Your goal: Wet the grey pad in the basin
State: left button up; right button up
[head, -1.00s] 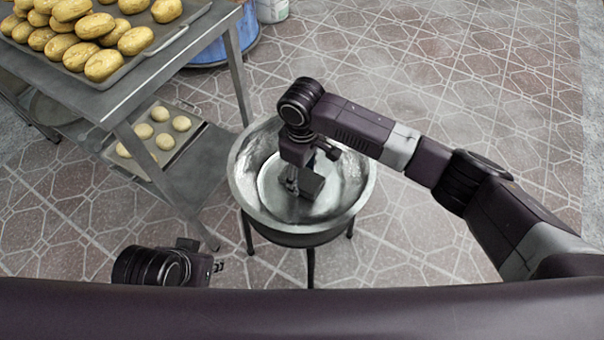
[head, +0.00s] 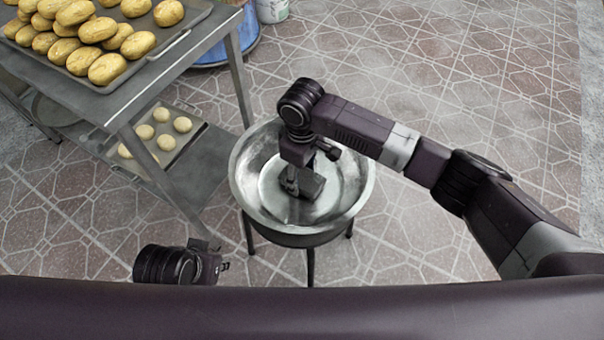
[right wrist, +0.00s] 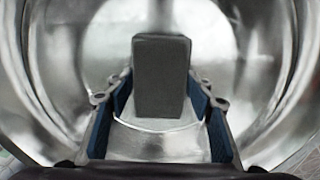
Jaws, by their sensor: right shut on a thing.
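The round metal basin (head: 358,190) stands on dark legs in the middle of the head view. My right gripper (head: 295,184) points down inside it, shut on the grey pad (head: 312,186). In the right wrist view the pad (right wrist: 161,78) stands between the blue-lined fingers of the right gripper (right wrist: 161,100), with the shiny basin wall (right wrist: 60,60) around. I cannot tell whether the pad touches the basin floor or any water. My left gripper (head: 222,266) is at the lower left, outside the basin; its fingers are too small to read.
A metal table (head: 110,103) at the upper left bears a tray (head: 180,38) heaped with golden buns. Its lower shelf holds a tray with several pale buns (head: 165,142). A blue tub (head: 238,52) and a white bucket (head: 272,10) stand behind. The tiled floor right of the basin is clear.

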aim_at(302, 176)
jog(key=shift+r+p, duration=0.7)
jog(key=shift+p, duration=0.05)
jog(key=shift+r+p, duration=0.3)
jog(key=shift+p, duration=0.1)
jog(key=shift+r+p, duration=0.3)
jog(key=shift+p, duration=0.05)
jog(key=shift+r+p, duration=0.45)
jog(key=shift+p, duration=0.15)
jog(key=shift+r+p, duration=0.6)
jog(key=shift+p, duration=0.2)
jog(key=shift+r+p, duration=0.4)
jog(key=shift+p, duration=0.05)
pick_arm(q)
jog(key=s+f, duration=0.4)
jog(key=f, duration=0.7)
jog(key=s+f+g, duration=0.1)
jog(key=s+f, duration=0.3)
jog(key=f, duration=0.7)
jog(key=shift+s+a+f+g+p, duration=0.2)
jog(key=shift+s+a+g+p, duration=0.1)
jog(key=shift+a+p, duration=0.15)
pick_arm(e)
jog(key=shift+r, duration=0.3)
